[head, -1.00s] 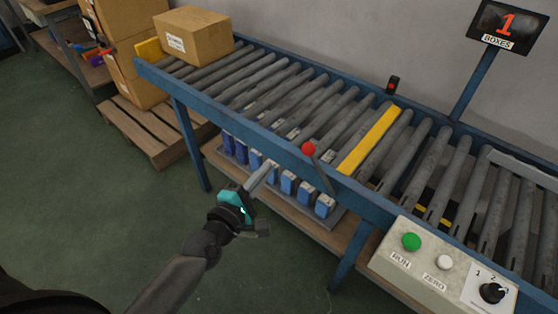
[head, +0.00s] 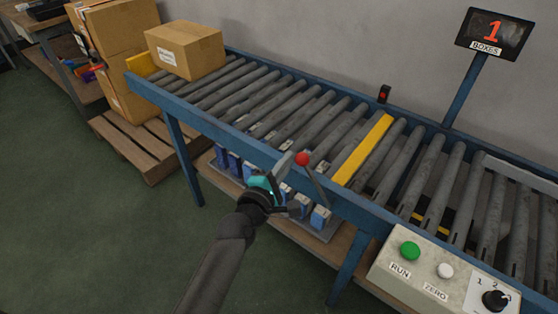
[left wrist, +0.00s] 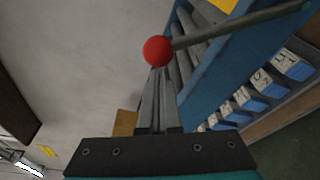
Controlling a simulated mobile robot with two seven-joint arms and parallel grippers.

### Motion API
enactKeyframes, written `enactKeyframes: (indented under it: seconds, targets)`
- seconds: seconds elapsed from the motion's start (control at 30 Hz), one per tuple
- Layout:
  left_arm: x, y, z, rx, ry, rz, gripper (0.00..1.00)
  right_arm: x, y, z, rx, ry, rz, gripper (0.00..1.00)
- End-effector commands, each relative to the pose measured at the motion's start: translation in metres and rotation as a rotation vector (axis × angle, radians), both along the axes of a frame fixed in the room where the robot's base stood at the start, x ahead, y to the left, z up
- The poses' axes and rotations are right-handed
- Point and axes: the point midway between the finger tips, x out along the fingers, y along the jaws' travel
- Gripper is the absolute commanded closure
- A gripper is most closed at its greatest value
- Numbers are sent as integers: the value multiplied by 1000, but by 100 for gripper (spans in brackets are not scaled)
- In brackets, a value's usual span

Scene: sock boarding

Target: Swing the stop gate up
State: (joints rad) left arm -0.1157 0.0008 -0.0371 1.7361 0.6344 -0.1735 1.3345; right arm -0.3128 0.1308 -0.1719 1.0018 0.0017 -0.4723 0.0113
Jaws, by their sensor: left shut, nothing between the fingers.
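The stop gate (head: 363,150) is a yellow bar lying across the conveyor rollers. Its lever ends in a red ball (head: 302,159) on a grey rod (head: 316,182) at the conveyor's near rail. My left gripper (head: 287,163) is shut and empty, with its tips just left of the red ball. In the left wrist view the red ball (left wrist: 158,51) sits right at the fingertips (left wrist: 157,75); I cannot tell whether they touch. The rod (left wrist: 240,27) runs off to the right there. My right gripper is not in view.
A cardboard box (head: 184,50) stands on the conveyor's far left end. A control box (head: 430,262) with a green RUN button, a white ZERO button and a dial is at the near right. A display (head: 494,34) reads 1. Blue-and-white items (head: 320,217) stand on the shelf below.

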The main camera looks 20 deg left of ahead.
Motion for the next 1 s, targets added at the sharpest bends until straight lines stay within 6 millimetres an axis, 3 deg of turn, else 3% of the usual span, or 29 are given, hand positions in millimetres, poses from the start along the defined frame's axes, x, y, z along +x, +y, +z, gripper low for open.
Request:
enactKeyframes:
  seconds: [0.6,0.77,1.0]
  targets:
    - [-2,-3,4,15,-5,0,100,1,0,2,1,-11,2,100]
    - [-2,-3,7,45,-15,-1,100,-11,-8,-4,-8,6,0,100]
    - [-2,-4,10,71,-25,-1,100,-13,-10,-5,-8,-2,0,100]
